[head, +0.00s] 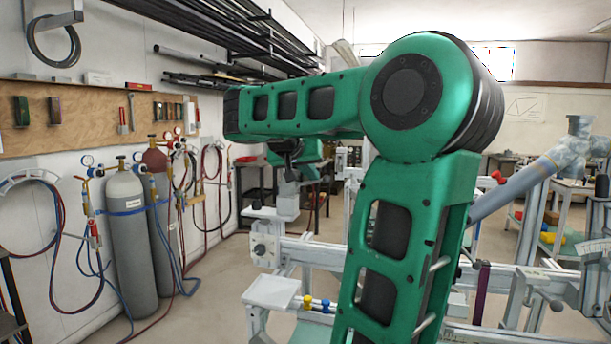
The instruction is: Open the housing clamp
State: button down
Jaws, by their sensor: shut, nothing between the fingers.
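My green arm fills the middle of the head view, and its forearm reaches left and away. My gripper (291,174) shows small and dark below the forearm, just above a grey upright block (287,203) on the jig. It is shut and empty. I cannot tell whether it touches the block. The frame jig (325,256) is a pale metal structure that runs behind my arm to the right. I cannot pick out the housing clamp for certain; my arm hides much of the jig's middle.
A blue-grey tube (512,188) slants up at the right. A flat pale plate (271,292) and blue and yellow knobs (315,303) are low on the jig. Gas cylinders (131,245) with hoses stand along the left wall. The floor (205,300) between them and the jig is clear.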

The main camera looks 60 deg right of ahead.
dwell(0.3)
jog(key=w+d+r+v, duration=0.1)
jog(key=w+r+v, duration=0.1)
jog(key=v, duration=1)
jog(key=shift+s+a+r, duration=0.2)
jog(key=shift+s+a, duration=0.05)
